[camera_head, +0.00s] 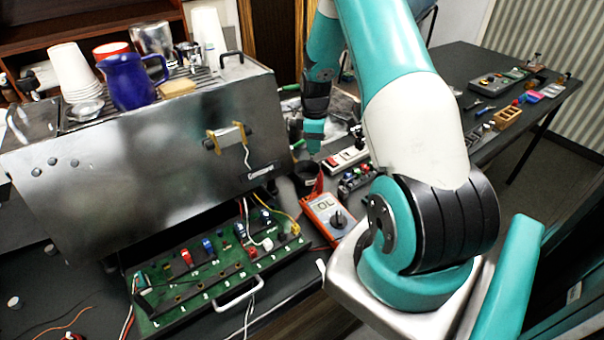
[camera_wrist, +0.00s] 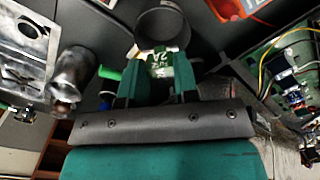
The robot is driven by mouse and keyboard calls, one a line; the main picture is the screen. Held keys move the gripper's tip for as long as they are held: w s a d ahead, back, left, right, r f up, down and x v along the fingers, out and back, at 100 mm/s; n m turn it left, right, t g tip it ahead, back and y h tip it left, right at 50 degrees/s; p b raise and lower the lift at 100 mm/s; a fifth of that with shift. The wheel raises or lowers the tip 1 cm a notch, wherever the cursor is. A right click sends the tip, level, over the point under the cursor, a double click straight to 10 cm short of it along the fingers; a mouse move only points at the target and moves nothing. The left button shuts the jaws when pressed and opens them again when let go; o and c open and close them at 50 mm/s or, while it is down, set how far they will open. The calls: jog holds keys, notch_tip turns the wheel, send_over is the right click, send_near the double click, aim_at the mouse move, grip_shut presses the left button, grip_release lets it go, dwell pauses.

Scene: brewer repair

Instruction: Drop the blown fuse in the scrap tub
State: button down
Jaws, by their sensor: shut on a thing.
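My gripper (camera_wrist: 158,80) is shut on a small pale and green piece marked "2A", the fuse (camera_wrist: 161,65), held between the teal fingers in the wrist view. A dark round open tub (camera_wrist: 162,22), which looks like the scrap tub, lies just beyond the fingertips in that view. The fuse appears close to its near rim; I cannot tell the height between them. In the head view my gripper (camera_head: 313,138) points down just above the dark tub (camera_head: 306,179), beside the steel brewer. The fuse is too small to make out there.
The steel brewer (camera_head: 150,165) stands left of the tub, with cups and a blue jug (camera_head: 132,82) on top. An open drawer with a green circuit board (camera_head: 205,265) is in front. An orange multimeter (camera_head: 328,214) and a power strip (camera_head: 345,160) lie close by.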

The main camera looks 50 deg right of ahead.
jog(key=shift+f+b, duration=1.65)
jog(key=shift+f, duration=1.1)
jog(key=c, duration=0.8)
grip_release()
jog(key=shift+r, duration=0.1)
notch_tip(320, 180, up, 17)
jog(key=b, duration=0.4)
jog(key=shift+r, duration=0.2)
